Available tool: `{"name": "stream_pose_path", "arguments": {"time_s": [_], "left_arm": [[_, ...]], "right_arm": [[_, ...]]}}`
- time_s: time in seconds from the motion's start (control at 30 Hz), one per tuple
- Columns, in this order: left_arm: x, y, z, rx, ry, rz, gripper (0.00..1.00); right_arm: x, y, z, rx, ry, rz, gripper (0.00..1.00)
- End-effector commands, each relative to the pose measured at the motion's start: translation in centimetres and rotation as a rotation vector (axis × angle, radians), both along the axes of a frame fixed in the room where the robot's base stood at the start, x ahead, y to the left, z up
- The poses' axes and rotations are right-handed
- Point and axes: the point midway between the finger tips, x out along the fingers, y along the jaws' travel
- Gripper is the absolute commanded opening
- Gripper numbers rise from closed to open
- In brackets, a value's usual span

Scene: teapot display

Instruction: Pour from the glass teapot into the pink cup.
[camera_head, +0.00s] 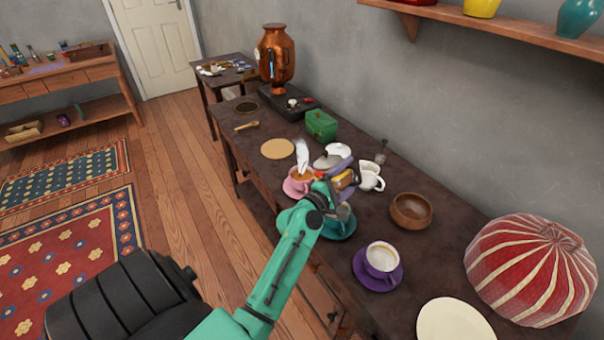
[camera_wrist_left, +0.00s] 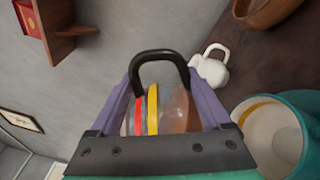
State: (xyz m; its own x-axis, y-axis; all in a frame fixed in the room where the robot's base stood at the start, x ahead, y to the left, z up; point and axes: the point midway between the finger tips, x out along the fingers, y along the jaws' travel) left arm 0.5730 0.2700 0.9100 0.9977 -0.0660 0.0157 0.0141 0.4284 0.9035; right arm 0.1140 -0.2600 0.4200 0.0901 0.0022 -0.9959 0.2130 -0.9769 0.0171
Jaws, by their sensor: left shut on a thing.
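The glass teapot (camera_head: 344,180) with red and yellow bands is in my left gripper (camera_head: 338,187), at the right of the pink cup. In the left wrist view, the purple fingers (camera_wrist_left: 157,95) are shut on its black handle (camera_wrist_left: 158,55), and the banded glass body (camera_wrist_left: 153,112) shows between them. The teapot looks tilted; my gripper partly hides it and I cannot make out its spout. The pink cup (camera_head: 290,188) stands on the table with brown liquid in it. My right gripper is not in view.
Close around are a teal cup (camera_head: 346,222), a white pitcher (camera_head: 370,178) and a wooden bowl (camera_head: 411,210). A purple cup and saucer (camera_head: 377,276) and a red striped cover (camera_head: 533,270) are nearer. A round mat (camera_head: 277,149) and green box (camera_head: 321,125) lie behind.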

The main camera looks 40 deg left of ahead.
Motion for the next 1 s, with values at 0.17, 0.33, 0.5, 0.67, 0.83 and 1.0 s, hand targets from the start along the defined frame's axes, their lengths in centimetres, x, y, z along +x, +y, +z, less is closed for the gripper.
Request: {"name": "stream_pose_path", "arguments": {"time_s": [0.17, 0.33, 0.5, 0.67, 0.83, 1.0], "left_arm": [[0.1, 0.1, 0.4, -0.001, -0.007, 0.002, 0.00], [-0.1, -2.9, -1.2, 0.227, -0.009, -0.003, 0.00], [0.1, -4.5, -1.3, 0.453, -0.021, 0.002, 0.00], [0.1, -4.5, -1.4, 0.448, -0.020, 0.001, 0.00], [0.1, -4.4, -1.3, 0.446, -0.020, 0.001, 0.00], [0.1, -4.4, -1.3, 0.445, -0.020, 0.000, 0.00]], "right_arm": [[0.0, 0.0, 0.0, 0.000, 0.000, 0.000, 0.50], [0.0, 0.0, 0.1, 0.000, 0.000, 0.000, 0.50], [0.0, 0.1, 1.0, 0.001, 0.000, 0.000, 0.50], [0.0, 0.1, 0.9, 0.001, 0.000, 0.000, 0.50], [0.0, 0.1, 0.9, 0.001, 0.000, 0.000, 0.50], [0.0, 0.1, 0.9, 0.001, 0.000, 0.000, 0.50]]}}
